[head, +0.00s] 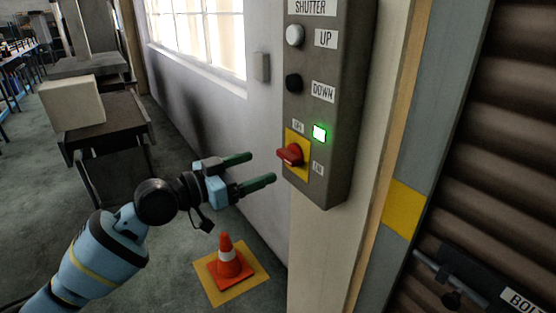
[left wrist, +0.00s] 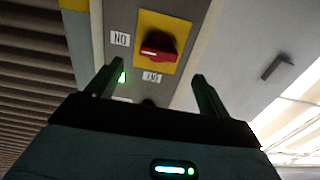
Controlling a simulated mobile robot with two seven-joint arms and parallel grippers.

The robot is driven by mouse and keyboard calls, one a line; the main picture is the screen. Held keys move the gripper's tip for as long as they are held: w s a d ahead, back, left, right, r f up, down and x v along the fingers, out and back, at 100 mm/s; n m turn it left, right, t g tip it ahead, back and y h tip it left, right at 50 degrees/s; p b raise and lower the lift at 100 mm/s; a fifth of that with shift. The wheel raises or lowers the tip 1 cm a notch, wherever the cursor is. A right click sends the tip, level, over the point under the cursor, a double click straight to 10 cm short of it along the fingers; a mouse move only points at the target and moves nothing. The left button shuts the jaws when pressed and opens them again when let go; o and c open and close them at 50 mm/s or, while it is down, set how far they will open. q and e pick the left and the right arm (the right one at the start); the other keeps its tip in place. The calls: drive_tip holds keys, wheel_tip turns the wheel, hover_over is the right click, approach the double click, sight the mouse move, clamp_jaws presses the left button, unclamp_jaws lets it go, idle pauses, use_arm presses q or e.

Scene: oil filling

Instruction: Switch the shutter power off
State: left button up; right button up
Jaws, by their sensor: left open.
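The shutter control box (head: 335,100) is mounted on the wall post. It has a white UP button (head: 295,35), a black DOWN button (head: 293,83) and a lit green lamp (head: 320,133). The red rotary switch (head: 290,155) sits on a yellow plate near the bottom of the box, with small labels above and beside it. My left gripper (head: 257,168) is open and empty, just left of the red switch and apart from it. In the left wrist view the red switch (left wrist: 158,46) lies beyond the two open fingertips, roughly between them. My right gripper is not in view.
An orange cone (head: 229,258) stands on a yellow floor square below. The brown slatted shutter (head: 490,130) and a bolt (head: 445,280) are at the right. A dark cart (head: 110,130) with a pale box (head: 72,103) stands at left. The space before the switch is clear.

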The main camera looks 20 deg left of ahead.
sight(283, 158)
use_arm(q)
drive_tip(key=p+x, duration=0.1)
drive_tip(key=x, duration=0.5)
drive_tip(key=shift+w+d, duration=0.25)
drive_tip(key=shift+d, duration=0.05)
drive_tip(key=c, duration=1)
